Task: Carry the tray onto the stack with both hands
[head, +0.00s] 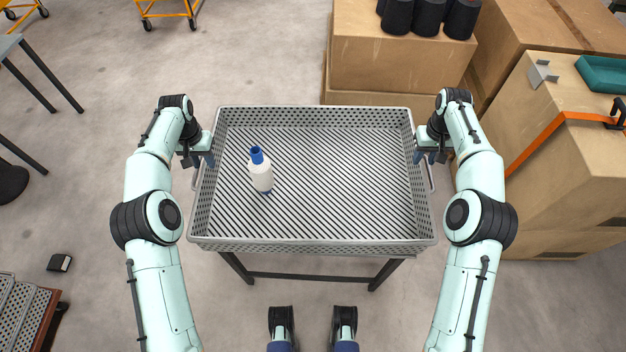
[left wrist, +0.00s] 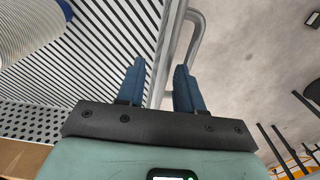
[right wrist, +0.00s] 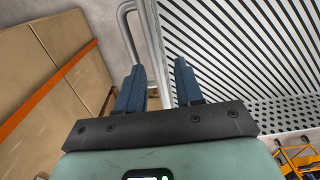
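The grey perforated metal tray (head: 315,247) sits level on a dark-legged stand, with a handle loop on each short side. My right gripper (head: 431,157) is at the right side, fingers also apart near the handle (right wrist: 128,30). Finger contact cannot be told. Grey perforated trays (head: 18,312), perhaps the stack, show at bottom left.
Cardboard boxes (head: 395,62) with black rolls on top stand behind the tray. More boxes (head: 560,170) with an orange strap and a teal bin (head: 603,74) crowd the right. A table (head: 10,45) stands at left. Floor between the tray and the left table is mostly clear.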

